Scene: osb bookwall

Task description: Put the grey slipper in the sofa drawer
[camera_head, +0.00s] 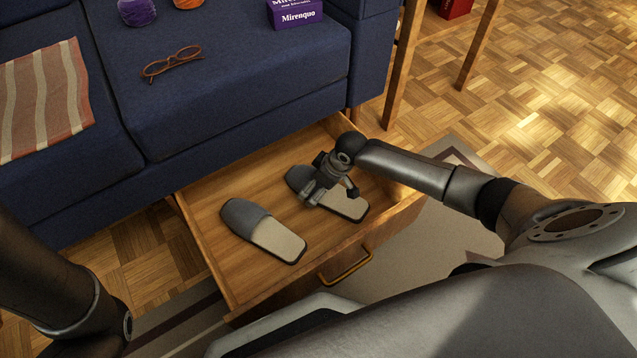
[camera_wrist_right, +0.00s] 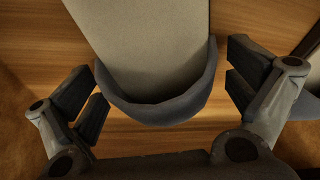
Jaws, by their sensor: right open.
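Two grey slippers with pale beige insoles lie in the open sofa drawer (camera_head: 193,238). The left slipper (camera_head: 272,233) lies clear on the wooden drawer floor. The right slipper (camera_head: 347,207) is partly hidden under my right gripper (camera_head: 331,196), which is over it with its fingers apart. In the right wrist view the slipper (camera_wrist_right: 150,50) has its rounded dark-grey end between the two open fingers (camera_wrist_right: 165,88), with a gap on each side. My left arm shows at the lower left, but its gripper is out of view.
The drawer stands out from the blue sofa (camera_head: 230,75), with a yellow handle (camera_head: 346,267) on its front. On the seat are glasses (camera_head: 172,63), a purple box (camera_head: 295,14), yarn balls and a striped cloth (camera_head: 45,98). Wooden legs (camera_head: 405,65) stand right of the sofa.

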